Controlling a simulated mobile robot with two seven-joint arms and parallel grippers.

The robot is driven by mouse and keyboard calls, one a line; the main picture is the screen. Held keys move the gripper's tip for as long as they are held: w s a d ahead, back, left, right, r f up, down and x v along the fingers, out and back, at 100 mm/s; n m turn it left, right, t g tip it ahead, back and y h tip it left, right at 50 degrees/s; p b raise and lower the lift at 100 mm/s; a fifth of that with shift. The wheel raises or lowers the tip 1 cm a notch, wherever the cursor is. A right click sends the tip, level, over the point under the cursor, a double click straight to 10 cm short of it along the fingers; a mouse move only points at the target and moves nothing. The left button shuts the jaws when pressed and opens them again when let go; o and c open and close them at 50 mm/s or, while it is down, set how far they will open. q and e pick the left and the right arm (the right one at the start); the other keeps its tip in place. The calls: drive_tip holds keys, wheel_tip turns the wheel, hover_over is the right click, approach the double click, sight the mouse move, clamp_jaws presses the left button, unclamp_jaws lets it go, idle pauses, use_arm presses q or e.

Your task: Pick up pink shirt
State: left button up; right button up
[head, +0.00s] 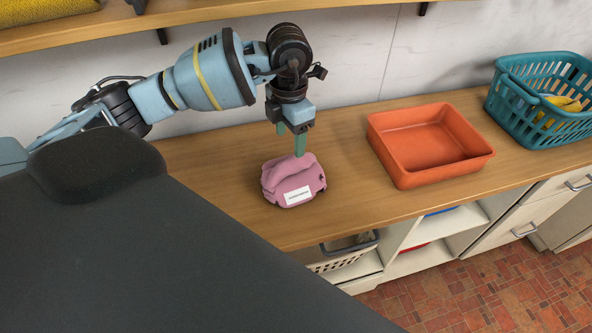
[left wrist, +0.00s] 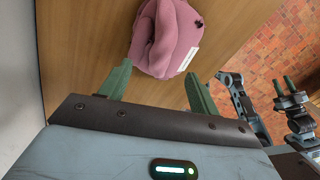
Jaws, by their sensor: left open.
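The pink shirt (head: 290,177) is a folded bundle with a white label, lying on the wooden counter in the head view. My left gripper (head: 291,140) points down just above and behind it, with its green fingers apart and nothing between them. In the left wrist view the pink shirt (left wrist: 165,38) lies beyond the spread fingertips of my left gripper (left wrist: 158,75), with a gap between; its top is cut off by the picture edge. My right gripper (left wrist: 284,86) shows small at the right of that view, its two green fingers apart and empty.
An orange tray (head: 382,151) stands empty on the counter (head: 220,180) right of the shirt. A teal basket (head: 500,105) with yellow contents stands farther right. A wooden shelf (head: 105,28) runs above along the wall. A white basket (head: 343,262) is below the counter.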

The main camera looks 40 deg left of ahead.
sight(291, 159)
use_arm(q)
drive_tip(key=shift+s+f, duration=0.15)
drive_tip(key=shift+f, duration=0.7)
drive_tip(key=shift+d+f, duration=0.1)
drive_tip(key=shift+f, duration=2.95)
drive_tip(key=shift+w, duration=0.2)
clamp_jaws()
